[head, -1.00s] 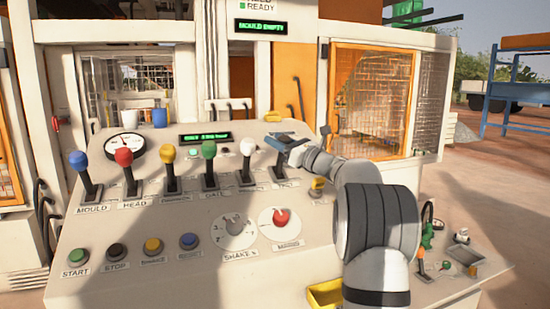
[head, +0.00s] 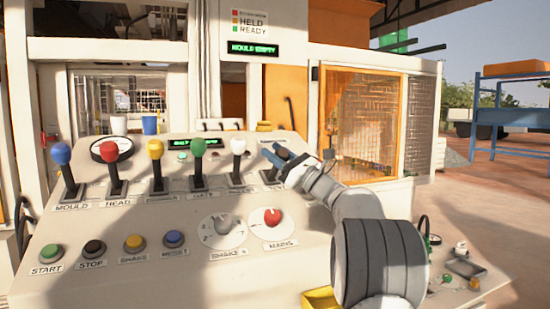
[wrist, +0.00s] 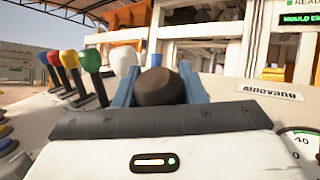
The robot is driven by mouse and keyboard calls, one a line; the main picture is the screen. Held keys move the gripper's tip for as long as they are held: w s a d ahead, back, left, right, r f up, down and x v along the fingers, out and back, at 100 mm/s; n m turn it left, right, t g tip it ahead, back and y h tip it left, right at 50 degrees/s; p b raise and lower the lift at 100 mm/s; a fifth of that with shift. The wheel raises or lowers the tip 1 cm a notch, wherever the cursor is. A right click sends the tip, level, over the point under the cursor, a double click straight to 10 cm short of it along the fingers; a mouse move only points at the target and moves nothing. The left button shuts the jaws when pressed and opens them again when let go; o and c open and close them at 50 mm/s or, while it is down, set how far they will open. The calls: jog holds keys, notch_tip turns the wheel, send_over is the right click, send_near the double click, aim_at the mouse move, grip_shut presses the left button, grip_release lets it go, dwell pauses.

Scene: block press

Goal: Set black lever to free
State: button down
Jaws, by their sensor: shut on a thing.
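The black lever stands at the right end of the lever row on the sloped panel (head: 140,278). Its dark round knob (wrist: 160,87) shows between the two blue fingers in the wrist view. My gripper (head: 274,155) is shut on this knob; it also shows in the wrist view (wrist: 158,84). In the head view the gripper hides most of the lever, and its label is too small to read. I cannot tell the lever's exact setting.
A white lever (head: 238,147) stands close left of my gripper, then green (head: 198,148), yellow (head: 156,150), red (head: 110,151) and blue (head: 61,154) levers. Buttons and two dials, one with a red knob (head: 272,217), lie below. A sign display (head: 252,49) reads MOULD EMPTY.

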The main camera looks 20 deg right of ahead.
jog(key=c, duration=0.9)
grip_release()
jog(key=shift+s, duration=0.1)
jog(key=v, duration=0.7)
jog(key=shift+s+d+f+b, duration=0.2)
jog(key=shift+s+b, duration=0.05)
jog(key=shift+b, duration=0.1)
